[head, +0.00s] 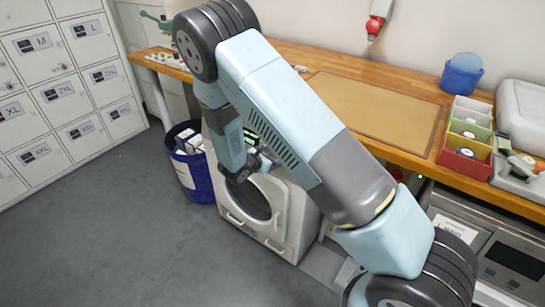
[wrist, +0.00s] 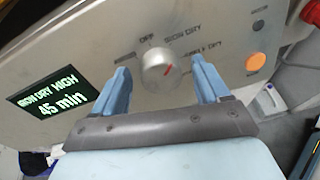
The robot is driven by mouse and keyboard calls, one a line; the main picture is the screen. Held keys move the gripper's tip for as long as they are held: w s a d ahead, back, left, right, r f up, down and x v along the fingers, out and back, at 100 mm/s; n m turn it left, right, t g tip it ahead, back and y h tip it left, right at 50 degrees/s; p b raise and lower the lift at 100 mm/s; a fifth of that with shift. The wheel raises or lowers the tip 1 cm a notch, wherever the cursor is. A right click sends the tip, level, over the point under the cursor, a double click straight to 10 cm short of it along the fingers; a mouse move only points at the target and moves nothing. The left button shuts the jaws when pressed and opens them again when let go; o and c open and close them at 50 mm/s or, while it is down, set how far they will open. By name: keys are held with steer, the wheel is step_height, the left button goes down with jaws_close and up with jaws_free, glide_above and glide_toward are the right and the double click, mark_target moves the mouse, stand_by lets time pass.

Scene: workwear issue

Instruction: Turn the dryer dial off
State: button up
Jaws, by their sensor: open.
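The dryer (head: 284,200) is a white front-loading machine under the wooden bench in the head view. The display (wrist: 58,98) reads "IRON DRY HIGH 45 min" in green. My gripper (wrist: 162,78) is open, with one blue finger on each side of the dial. I cannot tell whether the fingers touch it. In the head view my arm hides most of the control panel.
An orange round button (wrist: 256,62) sits right of the dial. A blue bin (head: 192,170) stands close left of the dryer. The wooden bench (head: 290,52) overhangs it, with colored trays (head: 466,150) at the right. Lockers (head: 60,85) line the left wall; the grey floor in front is clear.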

steer(key=shift+c, duration=0.4)
steer(key=c, duration=1)
steer(key=shift+o, duration=0.2)
steer(key=n, duration=0.8)
steer(key=shift+w+a+h, duration=0.1)
steer(key=shift+a+h, duration=0.1)
steer(key=shift+h, duration=0.1)
steer(key=shift+n, duration=0.3)
steer(key=o, duration=1)
steer(key=shift+f, duration=0.1)
